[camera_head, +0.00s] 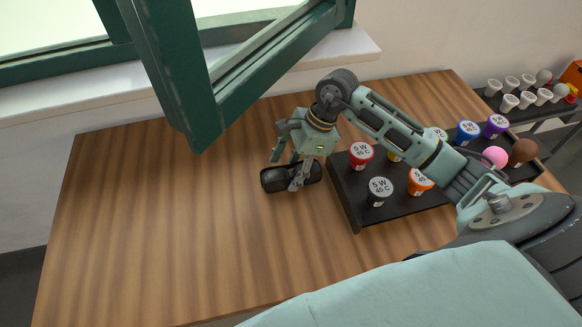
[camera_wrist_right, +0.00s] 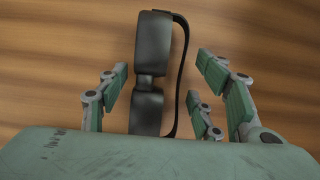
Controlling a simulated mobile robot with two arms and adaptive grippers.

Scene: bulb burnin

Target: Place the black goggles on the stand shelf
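The black goggles (camera_head: 274,180) lie on the wooden table, left of the black tray. In the right wrist view the goggles (camera_wrist_right: 152,50) show dark lenses and a strap curving along their right side. My right gripper (camera_head: 298,178) is low over the goggles in the head view, partly hiding them. In the wrist view its fingers (camera_wrist_right: 163,92) are spread apart on either side of the goggles, with visible gaps. A dark stand (camera_head: 545,132) with white pieces on top is at the far right; I cannot tell whether its shelf is the one named. My left gripper is not in view.
A black tray (camera_head: 346,196) with several labelled coloured cups and bulbs sits right of the goggles, partly behind my right arm. A green window frame (camera_head: 180,70) juts over the table's back. The wooden table (camera_head: 150,230) is clear on the left and front.

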